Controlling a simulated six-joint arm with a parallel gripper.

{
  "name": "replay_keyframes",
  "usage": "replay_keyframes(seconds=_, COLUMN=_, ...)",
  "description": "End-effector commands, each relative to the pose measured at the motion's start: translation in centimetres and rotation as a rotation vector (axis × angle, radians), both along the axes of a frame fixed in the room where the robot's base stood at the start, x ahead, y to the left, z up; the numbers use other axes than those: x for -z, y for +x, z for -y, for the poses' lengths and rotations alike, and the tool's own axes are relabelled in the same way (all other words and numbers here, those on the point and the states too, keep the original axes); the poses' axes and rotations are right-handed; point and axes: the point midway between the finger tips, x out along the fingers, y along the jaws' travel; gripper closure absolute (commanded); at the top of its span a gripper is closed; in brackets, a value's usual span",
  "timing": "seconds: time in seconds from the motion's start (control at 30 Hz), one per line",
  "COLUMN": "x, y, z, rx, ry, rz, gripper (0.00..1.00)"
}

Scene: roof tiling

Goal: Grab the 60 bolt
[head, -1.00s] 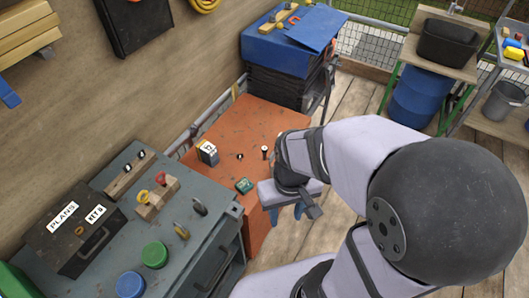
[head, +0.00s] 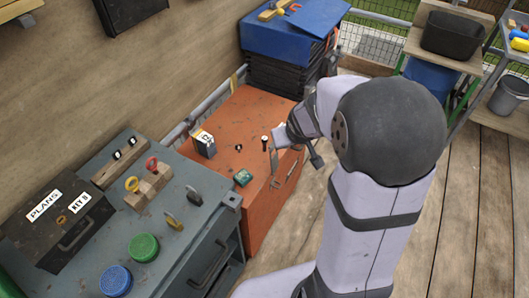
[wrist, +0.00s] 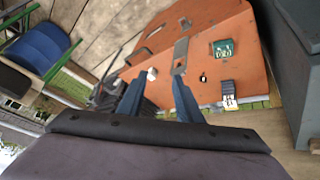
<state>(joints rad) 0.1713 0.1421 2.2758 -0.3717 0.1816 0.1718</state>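An upright bolt with a pale head and dark shaft (head: 265,142) stands on the orange work surface (head: 245,115). No "60" can be read on it. In the wrist view its pale head (wrist: 152,73) shows between the tips of my two blue fingers. My gripper (wrist: 160,85) is open and empty, its fingers well apart. A smaller dark piece with a light top (head: 238,148) lies left of the bolt.
A dark box with a white label (head: 204,143) and a green box (head: 243,177) stand left of the bolt. A flat grey metal piece (wrist: 180,55) lies near my fingers. A grey bench (head: 200,240) is at the left; a blue-covered stack (head: 290,45) is behind.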

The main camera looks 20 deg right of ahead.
Motion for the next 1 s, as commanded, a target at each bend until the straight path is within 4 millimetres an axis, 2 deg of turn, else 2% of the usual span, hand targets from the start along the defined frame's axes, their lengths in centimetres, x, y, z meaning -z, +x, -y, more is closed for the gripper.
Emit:
replay_keyframes(seconds=0.03, x=2.6, y=3.2, z=1.6, rx=-0.011, ry=-0.015, rz=0.083, gripper=0.68)
replay_keyframes(seconds=0.1, x=3.3, y=7.4, z=3.2, rx=-0.046, ry=-0.027, rz=0.208, gripper=0.68)
replay_keyframes(seconds=0.2, x=4.5, y=12.4, z=4.9, rx=-0.115, ry=-0.029, rz=0.376, gripper=0.68)
replay_keyframes(seconds=0.3, x=5.8, y=16.2, z=6.0, rx=-0.204, ry=-0.006, rz=0.527, gripper=0.68)
replay_keyframes(seconds=0.43, x=8.2, y=19.1, z=6.6, rx=-0.341, ry=0.058, rz=0.69, gripper=0.68)
replay_keyframes(seconds=0.53, x=10.9, y=19.7, z=6.5, rx=-0.461, ry=0.135, rz=0.787, gripper=0.68)
replay_keyframes(seconds=0.63, x=13.7, y=18.9, z=6.3, rx=-0.581, ry=0.229, rz=0.857, gripper=0.68)
replay_keyframes(seconds=0.8, x=18.1, y=15.7, z=6.0, rx=-0.752, ry=0.396, rz=0.912, gripper=0.68)
replay_keyframes(seconds=1.0, x=20.8, y=12.4, z=5.8, rx=-0.864, ry=0.527, rz=0.923, gripper=0.68)
